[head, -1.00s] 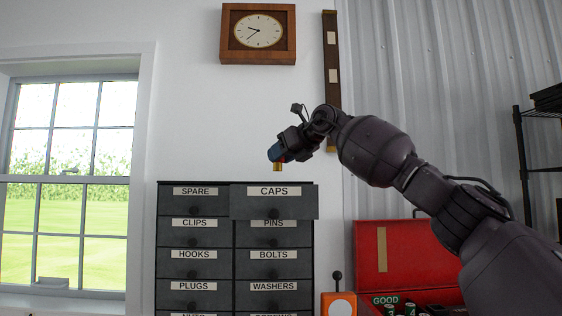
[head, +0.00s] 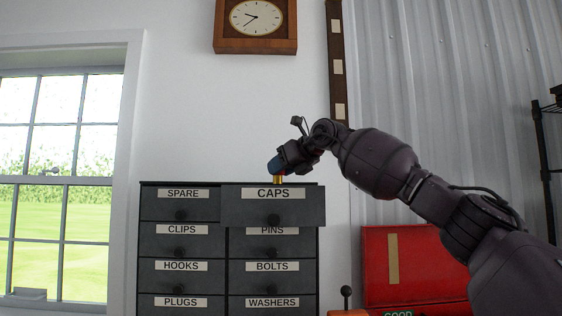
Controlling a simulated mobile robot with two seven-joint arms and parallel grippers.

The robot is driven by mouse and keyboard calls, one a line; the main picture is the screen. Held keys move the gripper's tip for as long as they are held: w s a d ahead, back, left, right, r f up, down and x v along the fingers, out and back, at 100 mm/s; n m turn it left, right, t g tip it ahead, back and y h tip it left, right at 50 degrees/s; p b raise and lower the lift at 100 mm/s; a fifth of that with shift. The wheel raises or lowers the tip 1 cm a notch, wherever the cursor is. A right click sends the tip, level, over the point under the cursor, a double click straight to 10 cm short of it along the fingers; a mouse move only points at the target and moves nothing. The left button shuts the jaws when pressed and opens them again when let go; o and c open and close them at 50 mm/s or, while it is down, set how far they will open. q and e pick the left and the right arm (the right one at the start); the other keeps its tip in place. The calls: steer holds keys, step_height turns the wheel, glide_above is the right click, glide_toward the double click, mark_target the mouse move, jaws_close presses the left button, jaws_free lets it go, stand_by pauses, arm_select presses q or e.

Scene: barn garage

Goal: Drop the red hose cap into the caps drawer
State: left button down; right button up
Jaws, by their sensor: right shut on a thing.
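The caps drawer (head: 250,206) is at the top right of the dark cabinet and stands pulled out toward me. Its inside is hidden behind its front from this low view. My right gripper (head: 278,167) is above the drawer, pointing down, and shut on the hose cap (head: 278,180). Only a brass-coloured lower end and a sliver of red show below and beside the blue on the gripper. The cap's lower end is about level with the drawer's top edge in the picture. My left gripper is not in view.
The cabinet (head: 225,240) has other labelled drawers, which look closed, with spare at the left of caps. An open red box (head: 428,268) stands at the lower right. A clock (head: 256,17) and a window (head: 60,190) are on the wall behind.

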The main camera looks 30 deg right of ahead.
mark_target(281, 180)
step_height(281, 180, down, 2)
steer(key=shift+f+b, duration=0.1)
steer(key=shift+b, duration=0.4)
steer(key=shift+f+b, duration=0.3)
steer(key=shift+w+f, duration=0.1)
steer(key=shift+f, duration=0.2)
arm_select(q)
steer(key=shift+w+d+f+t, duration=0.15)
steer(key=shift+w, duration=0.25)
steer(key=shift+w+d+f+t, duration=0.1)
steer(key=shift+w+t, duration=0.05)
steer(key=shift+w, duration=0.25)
arm_select(e)
steer(key=o, duration=1)
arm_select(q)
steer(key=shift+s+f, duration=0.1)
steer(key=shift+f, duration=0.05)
